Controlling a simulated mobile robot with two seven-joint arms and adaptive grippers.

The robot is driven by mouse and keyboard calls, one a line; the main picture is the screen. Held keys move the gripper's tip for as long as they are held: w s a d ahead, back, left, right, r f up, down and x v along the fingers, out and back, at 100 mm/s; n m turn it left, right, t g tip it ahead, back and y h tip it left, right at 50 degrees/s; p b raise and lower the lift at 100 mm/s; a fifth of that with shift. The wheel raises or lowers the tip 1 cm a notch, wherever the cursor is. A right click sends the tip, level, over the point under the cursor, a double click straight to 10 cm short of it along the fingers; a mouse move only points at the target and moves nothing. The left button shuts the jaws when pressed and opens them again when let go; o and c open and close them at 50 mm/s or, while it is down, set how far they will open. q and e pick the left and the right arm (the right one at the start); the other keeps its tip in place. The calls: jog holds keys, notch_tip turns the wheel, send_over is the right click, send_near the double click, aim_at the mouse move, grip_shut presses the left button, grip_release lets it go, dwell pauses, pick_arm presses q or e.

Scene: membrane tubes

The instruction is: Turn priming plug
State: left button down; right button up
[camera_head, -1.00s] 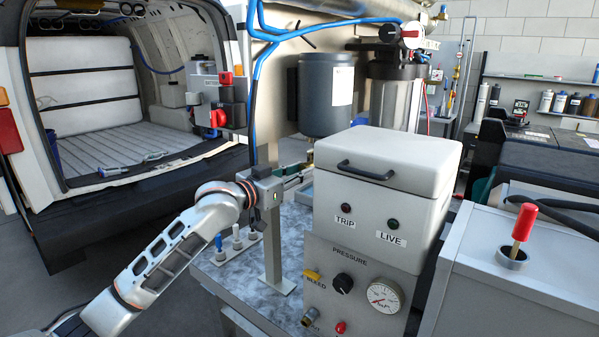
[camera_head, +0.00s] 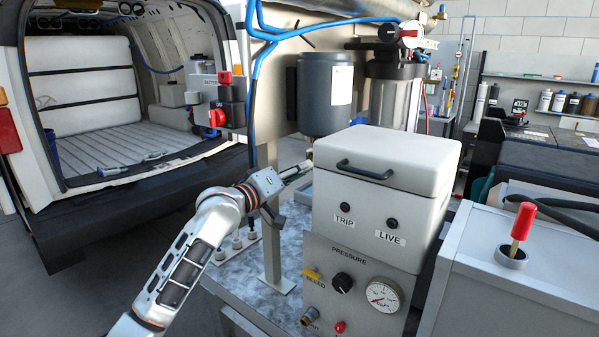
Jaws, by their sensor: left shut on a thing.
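My left gripper (camera_head: 300,172) reaches in from the left at the box's left edge. Its slim fingers point right and away, toward the space below the dark grey tank. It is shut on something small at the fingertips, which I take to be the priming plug. The plug itself is too small and too covered by the fingers to make out clearly. My right gripper is not in view.
The pale box (camera_head: 380,170) marked TRIP and LIVE sits on the PRESSURE panel (camera_head: 350,262), close right of the gripper. A metal post (camera_head: 270,255) stands on the bench below my wrist. The dark tank (camera_head: 325,95) hangs behind. A red-handled lever (camera_head: 522,222) is at right.

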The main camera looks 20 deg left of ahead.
pick_arm(q)
jog(key=shift+n, duration=0.6)
jog(key=shift+r, duration=0.1)
jog(key=c, duration=1.8)
grip_release()
jog(key=v, duration=1.2)
jog(key=shift+s, duration=0.1)
